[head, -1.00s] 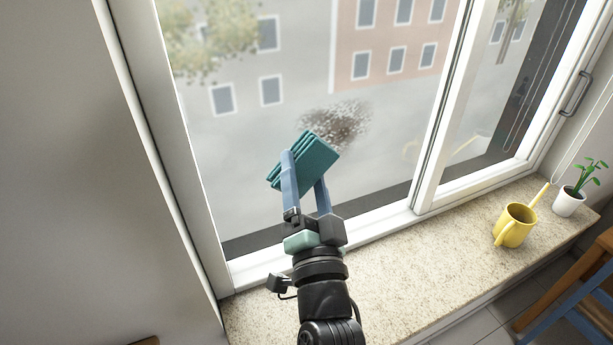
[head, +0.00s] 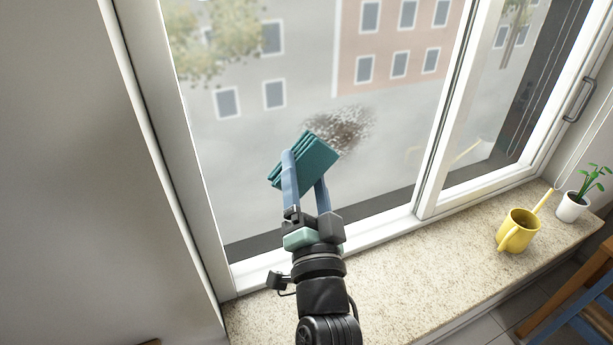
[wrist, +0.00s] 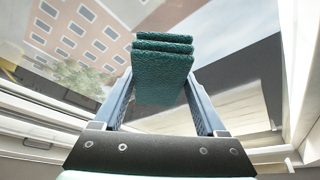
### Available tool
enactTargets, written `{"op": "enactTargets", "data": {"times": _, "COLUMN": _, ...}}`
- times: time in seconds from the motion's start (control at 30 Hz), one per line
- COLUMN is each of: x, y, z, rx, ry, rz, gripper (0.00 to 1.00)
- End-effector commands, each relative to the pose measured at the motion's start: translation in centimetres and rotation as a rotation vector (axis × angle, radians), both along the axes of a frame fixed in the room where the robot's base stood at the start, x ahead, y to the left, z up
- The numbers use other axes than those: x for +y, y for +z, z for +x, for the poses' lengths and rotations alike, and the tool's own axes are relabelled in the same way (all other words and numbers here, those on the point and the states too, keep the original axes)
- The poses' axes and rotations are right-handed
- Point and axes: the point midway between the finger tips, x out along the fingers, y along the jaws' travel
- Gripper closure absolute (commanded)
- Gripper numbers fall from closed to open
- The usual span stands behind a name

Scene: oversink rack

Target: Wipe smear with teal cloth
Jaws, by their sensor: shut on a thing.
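The teal cloth (head: 312,160) is folded into a thick pad and held between the fingers of my gripper (head: 305,178). In the wrist view the cloth (wrist: 162,72) sits at the fingertips of my gripper (wrist: 163,88), its folded layers stacked. The smear (head: 347,127) is a brown, speckled patch on the window pane, just up and right of the cloth in the head view. The cloth's upper right corner appears close to the smear's lower left edge. I cannot tell whether the cloth touches the glass.
The window frame (head: 165,150) borders the pane at left, and a sash post (head: 447,120) stands right of the smear. On the speckled sill (head: 420,262) are a yellow mug (head: 518,232) with a handle-like stick in it and a potted plant (head: 573,207). A chair (head: 570,290) stands at lower right.

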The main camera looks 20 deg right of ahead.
Motion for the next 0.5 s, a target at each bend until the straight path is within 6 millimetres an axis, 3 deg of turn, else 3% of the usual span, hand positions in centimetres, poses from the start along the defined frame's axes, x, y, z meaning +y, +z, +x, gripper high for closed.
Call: {"op": "enactTargets", "data": {"times": 0.5, "x": -0.46, "y": -0.28, "z": 0.66, "rx": -0.003, "ry": 0.0, "rz": 0.002, "gripper": 0.71}}
